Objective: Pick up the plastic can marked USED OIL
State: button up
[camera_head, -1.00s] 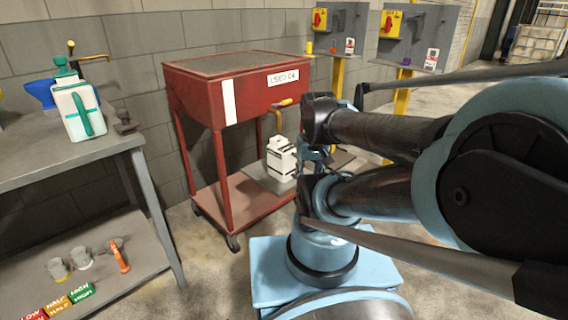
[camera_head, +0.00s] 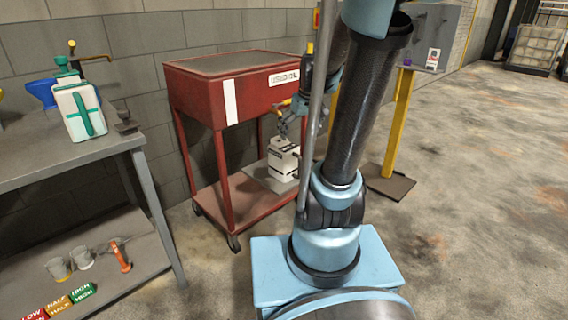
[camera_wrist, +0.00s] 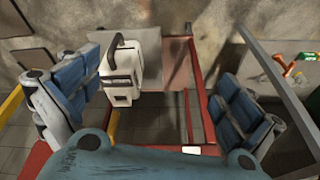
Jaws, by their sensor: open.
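A white plastic can (camera_head: 283,160) with dark lettering too small to read stands upright on the lower shelf of a red cart (camera_head: 228,205). My gripper (camera_head: 290,124) is open and empty, just above the can; both spread fingers show in the wrist view (camera_wrist: 155,100). I see no finger touching the can.
The cart's top box (camera_head: 240,95) overhangs the shelf. A grey bench (camera_head: 75,155) at left holds a white-and-green jug (camera_head: 78,110). A yellow post (camera_head: 397,120) stands right of my arm.

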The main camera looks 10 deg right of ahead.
jog(key=w+d+f+n, duration=0.1)
jog(key=w+n, duration=0.1)
jog(key=w, duration=0.8)
jog(key=n+y, duration=0.1)
send_near(287, 147)
jog(key=shift+t, duration=0.4)
jog(key=x, duration=0.6)
jog(key=shift+f, duration=0.15)
jog(key=shift+x, duration=3.25)
jog(key=shift+s, duration=0.1)
jog(key=c, duration=1.8)
